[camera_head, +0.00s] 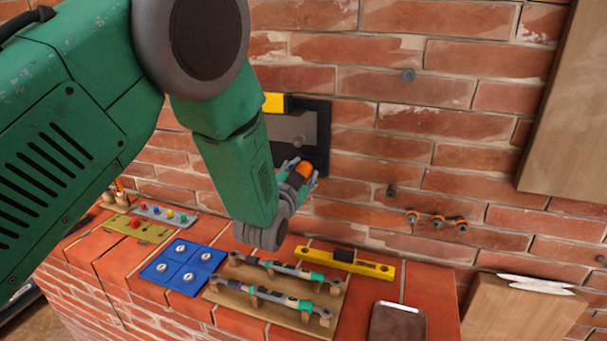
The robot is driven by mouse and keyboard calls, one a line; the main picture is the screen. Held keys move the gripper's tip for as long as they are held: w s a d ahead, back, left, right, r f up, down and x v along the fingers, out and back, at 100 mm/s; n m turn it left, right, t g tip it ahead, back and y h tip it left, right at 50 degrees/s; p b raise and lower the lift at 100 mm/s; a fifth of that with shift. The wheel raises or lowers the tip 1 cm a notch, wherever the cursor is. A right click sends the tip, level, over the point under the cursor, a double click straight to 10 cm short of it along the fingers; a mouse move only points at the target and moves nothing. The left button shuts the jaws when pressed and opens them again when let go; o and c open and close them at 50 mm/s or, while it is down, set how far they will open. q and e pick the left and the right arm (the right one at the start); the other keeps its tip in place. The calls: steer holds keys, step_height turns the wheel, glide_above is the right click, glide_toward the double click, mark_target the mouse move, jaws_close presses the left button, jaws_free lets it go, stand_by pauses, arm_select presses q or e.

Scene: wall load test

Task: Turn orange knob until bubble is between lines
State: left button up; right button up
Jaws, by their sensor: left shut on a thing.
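A black plate (323,128) with a grey bracket (293,131) is mounted on the brick wall, partly hidden behind my left arm. A yellow level (275,102) shows at the upper left of the bracket; its vial, bubble and lines cannot be seen. The orange knob (304,170) sits at the lower part of the plate. My left gripper (299,176) is shut on the orange knob, its grey-teal fingers around it. My right gripper is not in view.
A brick ledge below holds a blue panel (161,270), a wooden rack (257,314) with two tools, a second yellow level (374,269) and a dark flat device (397,325). Orange-tipped wall fittings (437,221) and a wooden board (570,110) are at right.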

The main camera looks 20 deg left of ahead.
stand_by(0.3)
arm_select(q)
steer(key=o, duration=1.2)
steer(key=shift+d, duration=0.1)
steer(key=shift+c, duration=0.2)
steer(key=shift+s+r, duration=0.1)
steer(key=shift+s+d, duration=0.1)
steer(key=shift+s, duration=0.4)
steer(key=s, duration=1.1)
steer(key=shift+a, duration=0.2)
